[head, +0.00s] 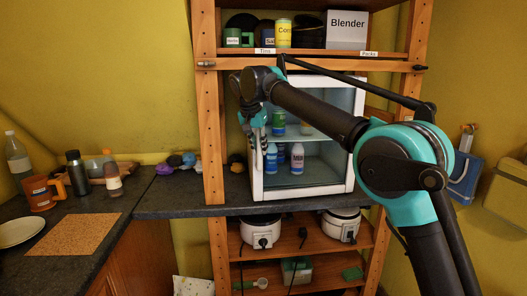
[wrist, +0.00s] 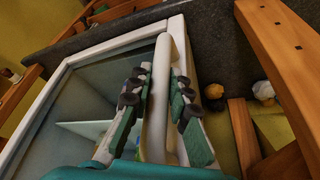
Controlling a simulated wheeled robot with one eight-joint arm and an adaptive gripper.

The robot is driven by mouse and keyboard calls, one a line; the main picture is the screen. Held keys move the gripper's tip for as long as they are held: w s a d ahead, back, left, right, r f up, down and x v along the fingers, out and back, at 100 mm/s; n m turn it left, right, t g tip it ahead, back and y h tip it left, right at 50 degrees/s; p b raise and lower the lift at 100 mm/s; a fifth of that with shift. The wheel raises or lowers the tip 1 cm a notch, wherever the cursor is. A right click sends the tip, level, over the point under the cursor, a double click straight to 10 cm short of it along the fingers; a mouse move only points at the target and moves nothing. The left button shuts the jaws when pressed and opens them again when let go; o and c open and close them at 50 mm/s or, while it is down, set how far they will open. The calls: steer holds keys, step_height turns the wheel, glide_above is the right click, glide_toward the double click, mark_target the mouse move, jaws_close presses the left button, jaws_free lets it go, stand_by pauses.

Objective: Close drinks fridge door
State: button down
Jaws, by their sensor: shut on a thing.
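The drinks fridge (head: 307,191) is a white-framed cabinet on the dark counter, inside the wooden shelf unit. Blue, white and green bottles (head: 297,158) show inside it. My gripper (head: 257,160) is at the fridge's left front edge in the head view and covers part of it. In the wrist view the two green-padded fingers (wrist: 161,78) lie on either side of a long white door handle (wrist: 158,116), shut on it. The glass door (wrist: 105,70) with its white frame lies to the left there. I cannot tell how far the door stands from the cabinet.
A wooden post (head: 208,120) stands just left of the fridge. A shelf above holds cans and a Blender box (head: 347,30); white cookers (head: 260,232) sit below. Bottles, an orange mug (head: 38,193) and a cork mat (head: 77,234) are on the left counter.

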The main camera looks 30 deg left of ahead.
steer(key=shift+w+a+m, duration=0.3)
steer(key=shift+w+a, duration=0.45)
steer(key=c, duration=1.4)
jaws_free()
steer(key=shift+r, duration=0.1)
steer(key=shift+v, duration=3.65)
